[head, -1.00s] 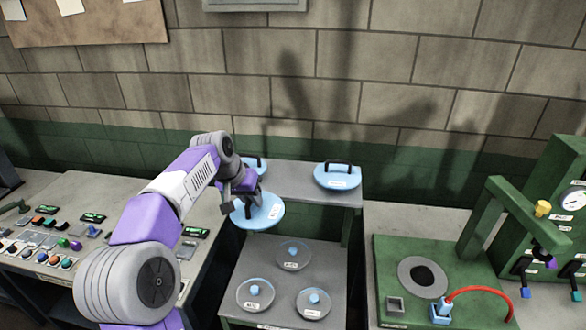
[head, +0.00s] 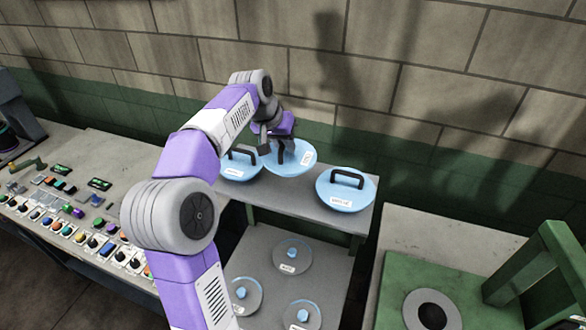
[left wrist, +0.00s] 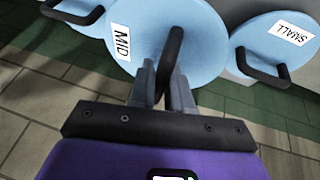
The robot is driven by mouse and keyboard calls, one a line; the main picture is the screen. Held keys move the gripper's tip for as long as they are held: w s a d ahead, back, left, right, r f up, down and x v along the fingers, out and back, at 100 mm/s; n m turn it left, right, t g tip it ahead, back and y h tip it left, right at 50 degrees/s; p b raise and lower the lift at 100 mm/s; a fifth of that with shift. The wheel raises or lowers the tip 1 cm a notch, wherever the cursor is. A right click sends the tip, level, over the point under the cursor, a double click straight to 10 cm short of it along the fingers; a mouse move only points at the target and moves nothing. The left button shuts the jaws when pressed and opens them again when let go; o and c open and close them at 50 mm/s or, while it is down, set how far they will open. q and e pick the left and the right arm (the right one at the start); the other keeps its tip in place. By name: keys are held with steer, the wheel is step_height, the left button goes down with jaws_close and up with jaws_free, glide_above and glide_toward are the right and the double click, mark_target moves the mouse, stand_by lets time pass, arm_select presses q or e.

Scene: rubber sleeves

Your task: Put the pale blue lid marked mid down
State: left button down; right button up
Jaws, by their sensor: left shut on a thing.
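The pale blue lid marked MID (head: 297,163) is in my left gripper (head: 281,150), which is shut on its dark handle. In the head view it is over the back of the grey upper shelf (head: 290,197), between two other blue lids. I cannot tell whether it touches the shelf. In the left wrist view the MID lid (left wrist: 160,25) shows its label, with the handle between the fingers of my left gripper (left wrist: 163,85). My right gripper is not in view.
One blue lid (head: 238,175) is close on the left and another (head: 345,195) stands on the right of the shelf. In the left wrist view a lid marked SMALL (left wrist: 290,65) is beside the held one. Clear discs with blue knobs (head: 292,258) lie on the lower shelf.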

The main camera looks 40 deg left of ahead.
mark_target(285, 163)
arm_select(q)
step_height(285, 163, down, 7)
steer(key=shift+s+f, duration=0.1)
steer(key=shift+f, duration=0.05)
steer(key=shift+f, duration=0.1)
steer(key=shift+f, duration=0.1)
steer(key=c, duration=1.1)
jaws_free()
steer(key=shift+o, duration=0.2)
steer(key=shift+r, duration=0.45)
steer(key=v, duration=1.1)
steer(key=shift+s+r, duration=0.15)
